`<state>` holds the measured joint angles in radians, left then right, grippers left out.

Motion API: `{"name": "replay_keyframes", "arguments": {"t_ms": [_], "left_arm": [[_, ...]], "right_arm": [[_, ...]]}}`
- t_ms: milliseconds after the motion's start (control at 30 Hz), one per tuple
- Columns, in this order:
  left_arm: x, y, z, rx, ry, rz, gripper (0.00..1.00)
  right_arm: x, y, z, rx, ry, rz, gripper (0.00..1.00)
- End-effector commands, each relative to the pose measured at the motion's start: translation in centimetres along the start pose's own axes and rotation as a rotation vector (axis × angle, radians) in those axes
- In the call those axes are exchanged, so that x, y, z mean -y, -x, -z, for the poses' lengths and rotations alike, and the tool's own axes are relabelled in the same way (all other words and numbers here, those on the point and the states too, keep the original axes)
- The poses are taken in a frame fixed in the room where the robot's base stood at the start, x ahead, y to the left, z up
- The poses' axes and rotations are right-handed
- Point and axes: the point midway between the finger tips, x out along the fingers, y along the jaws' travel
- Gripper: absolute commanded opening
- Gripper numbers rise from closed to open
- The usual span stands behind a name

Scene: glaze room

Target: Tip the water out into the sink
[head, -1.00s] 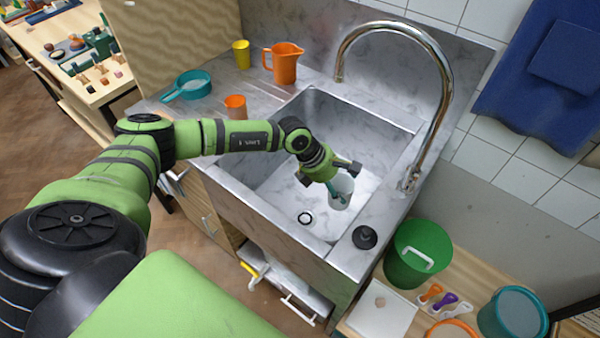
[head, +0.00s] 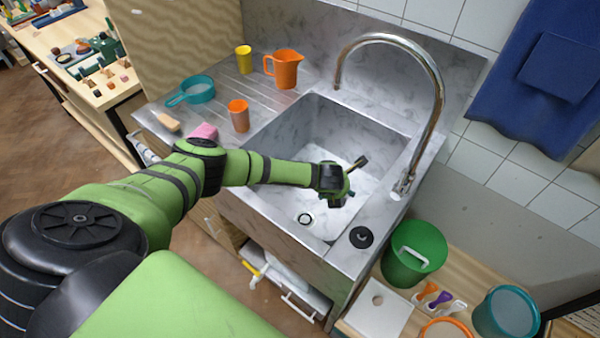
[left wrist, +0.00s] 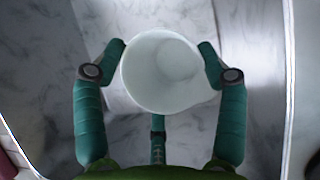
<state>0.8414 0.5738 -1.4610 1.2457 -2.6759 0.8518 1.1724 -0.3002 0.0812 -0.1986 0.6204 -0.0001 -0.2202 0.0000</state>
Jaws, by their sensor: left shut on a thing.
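My left gripper (head: 338,186) is inside the grey marbled sink (head: 290,125), above its floor and to the right of the drain. In the left wrist view its green fingers (left wrist: 163,58) are shut on a white cup (left wrist: 150,85), one on each side. The cup's round mouth faces the camera and I see into its pale inside. I cannot tell whether water is in it. In the head view the cup is hidden behind the gripper. My right gripper is not in view.
A tall chrome tap (head: 440,95) arches over the sink's right side. An orange jug (head: 286,70), orange cup (head: 239,116), yellow cup (head: 243,59) and teal pan (head: 198,89) stand on the drainboard. A black stopper (head: 361,237) lies on the front right rim.

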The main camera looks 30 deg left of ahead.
Motion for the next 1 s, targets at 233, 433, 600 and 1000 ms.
{"name": "replay_keyframes", "arguments": {"t_ms": [233,433,600,1000], "left_arm": [[-0.1,-1.3,0.1,-0.019,0.266,-0.169,0.40],[-0.2,-1.8,0.3,-0.026,0.346,-0.219,0.40],[-0.2,-2.0,0.4,-0.028,0.364,-0.228,0.40],[-0.7,-1.7,0.3,-0.037,0.370,-0.200,0.40]], "right_arm": [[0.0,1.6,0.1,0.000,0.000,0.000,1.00],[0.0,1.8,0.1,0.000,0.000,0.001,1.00],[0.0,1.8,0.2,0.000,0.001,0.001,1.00],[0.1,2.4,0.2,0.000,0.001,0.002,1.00]]}}
